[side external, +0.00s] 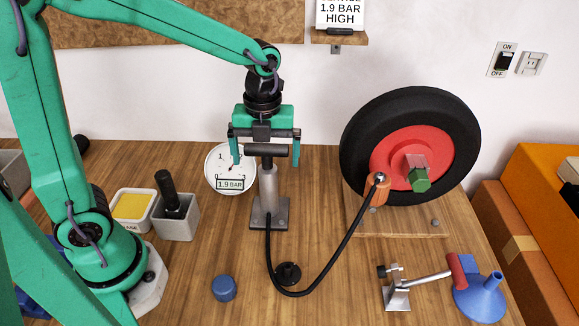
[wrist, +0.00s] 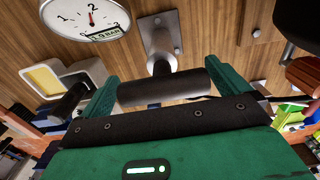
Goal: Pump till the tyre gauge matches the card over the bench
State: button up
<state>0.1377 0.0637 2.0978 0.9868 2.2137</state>
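The pump (side external: 268,187) stands upright on the bench, its black T-handle (side external: 266,151) low, just above the barrel. My gripper (side external: 266,158) is open around the handle, a finger beyond each end; a small gap shows on each side. The wrist view also shows the handle (wrist: 165,87) between the fingers. The round white gauge (side external: 218,160) behind the pump has a window reading 1.9 BAR; its needle points near 2 in the wrist view (wrist: 75,20). The card (side external: 340,14) reads 1.9 BAR HIGH, its top line cut off. A hose (side external: 330,270) joins the pump to the tyre (side external: 362,150).
A grey pot (side external: 178,222) with a black-handled tool and a yellow-filled tray (side external: 133,207) stand left of the pump. A blue cap (side external: 223,288) lies in front. A clamp-like metal stand (side external: 397,290) and blue funnel (side external: 481,297) sit front right. An ON/OFF switch (side external: 504,60) is on the wall.

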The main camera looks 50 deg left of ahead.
jog(key=shift+r, duration=0.15)
jog(key=shift+r, duration=3.45)
jog(key=shift+s+a+r+n, duration=0.1)
jog(key=shift+s+r+n, duration=0.1)
jog(key=shift+n, duration=0.4)
jog(key=n, duration=0.1)
jog(key=s+n, duration=0.1)
jog(key=n+t, duration=0.1)
jog(key=shift+s+a+r, duration=0.35)
jog(key=shift+a+r, duration=0.05)
jog(key=n, duration=0.1)
jog(key=s+n, duration=0.1)
jog(key=n, duration=0.1)
jog(key=shift+s+a+r+t, duration=0.25)
jog(key=shift+a+r+t, duration=0.05)
jog(key=shift+a, duration=0.05)
jog(key=s+a+n+t, duration=0.3)
jog(key=s+n, duration=0.5)
jog(key=n, duration=1.1)
jog(key=shift+s+n+t, duration=0.25)
jog(key=shift+n+t, duration=0.15)
jog(key=shift+t, duration=0.1)
